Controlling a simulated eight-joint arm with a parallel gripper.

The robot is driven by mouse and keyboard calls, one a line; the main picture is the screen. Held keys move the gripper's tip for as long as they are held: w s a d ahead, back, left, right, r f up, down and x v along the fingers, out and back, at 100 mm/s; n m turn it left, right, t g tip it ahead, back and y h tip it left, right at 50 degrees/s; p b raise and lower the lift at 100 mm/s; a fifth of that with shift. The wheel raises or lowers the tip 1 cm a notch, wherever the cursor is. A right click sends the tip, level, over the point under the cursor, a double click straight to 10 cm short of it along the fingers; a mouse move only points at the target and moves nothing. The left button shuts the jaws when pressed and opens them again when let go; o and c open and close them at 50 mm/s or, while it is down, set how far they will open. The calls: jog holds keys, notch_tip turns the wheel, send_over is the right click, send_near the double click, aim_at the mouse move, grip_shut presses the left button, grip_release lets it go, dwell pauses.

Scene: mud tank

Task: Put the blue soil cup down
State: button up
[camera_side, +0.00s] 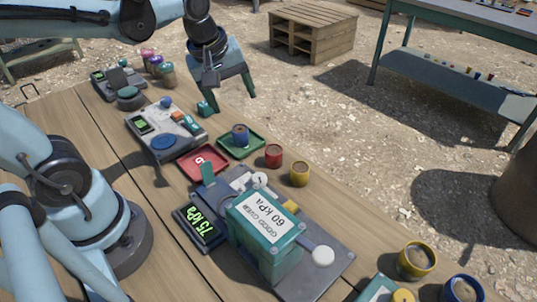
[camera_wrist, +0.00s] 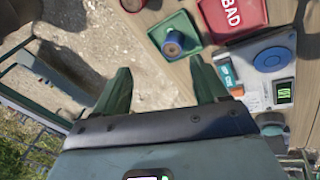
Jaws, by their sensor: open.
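The blue soil cup (camera_side: 240,135) stands upright on the green tray (camera_side: 257,142) in the side view. In the wrist view the blue cup (camera_wrist: 173,43) also shows on the green tray (camera_wrist: 191,28), with brown soil-like contents. My gripper (camera_side: 228,104) is open and empty, with its fingers spread. It is behind the cup in the side view, apart from it. In the wrist view nothing lies between the fingertips (camera_wrist: 160,66), and the cup shows beyond them.
A red tray (camera_side: 196,172) marked BAD lies beside the green one. A red cup (camera_side: 273,155) and yellow cup (camera_side: 299,173) stand to its right. A teal press (camera_side: 265,245) is in front. A scale-like device (camera_side: 163,140) is left. Several small cups stand at the back.

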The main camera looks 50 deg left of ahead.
jog(key=s+m+t, duration=0.1)
jog(key=m, duration=0.3)
jog(key=s+d+m+t, duration=0.1)
jog(key=m, duration=0.3)
jog(key=s+d+f+m+t, duration=0.1)
jog(key=m, duration=0.4)
jog(key=shift+s+d+f+t, duration=0.1)
jog(key=shift+s+d+t, duration=0.15)
jog(key=shift+t, duration=0.05)
dwell(0.4)
